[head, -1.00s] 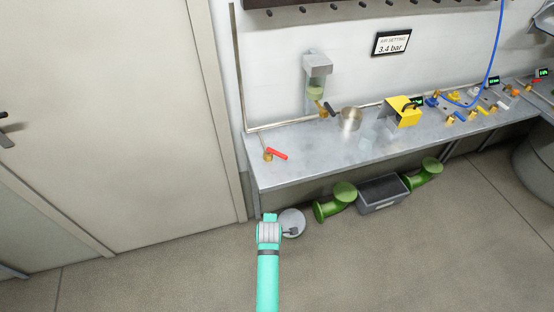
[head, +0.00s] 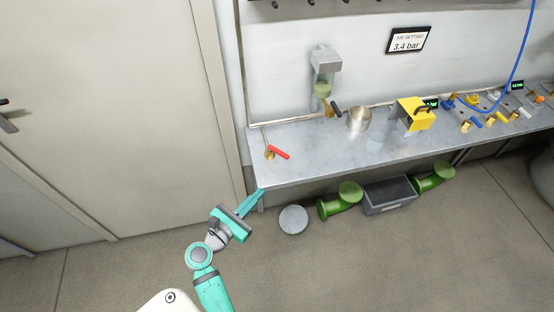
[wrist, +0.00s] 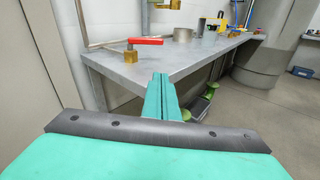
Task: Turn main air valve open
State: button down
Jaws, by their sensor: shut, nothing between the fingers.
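A valve with a red lever handle (head: 279,153) on a brass body (head: 269,155) stands near the left end of the grey metal bench (head: 310,168). The lever points to the right, slightly toward the front edge. In the wrist view the red lever (wrist: 147,41) sits on top of its brass body (wrist: 131,57), beyond the bench corner. My gripper (head: 261,191) is shut and empty. Its fingertips are near the bench's front left corner, short of the valve and apart from it. In the wrist view the closed fingertips (wrist: 161,78) overlap the bench corner.
A filter unit (head: 324,70) with a dark-handled valve (head: 336,108) is on the wall. A metal cup (head: 359,119) and a yellow block (head: 415,114) stand farther right. Green parts (head: 340,200) and a grey bin (head: 389,195) lie below. A door (head: 115,110) is left.

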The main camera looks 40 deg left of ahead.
notch_tip(320, 180, up, 3)
jog(key=a+n+t, duration=0.1)
jog(key=a, duration=0.2)
send_near(280, 155)
jog(key=w, duration=0.6)
jog(key=shift+w+a, duration=0.2)
jog(key=shift+a, duration=0.1)
jog(key=shift+a+y, duration=0.1)
jog(key=shift+y, duration=0.2)
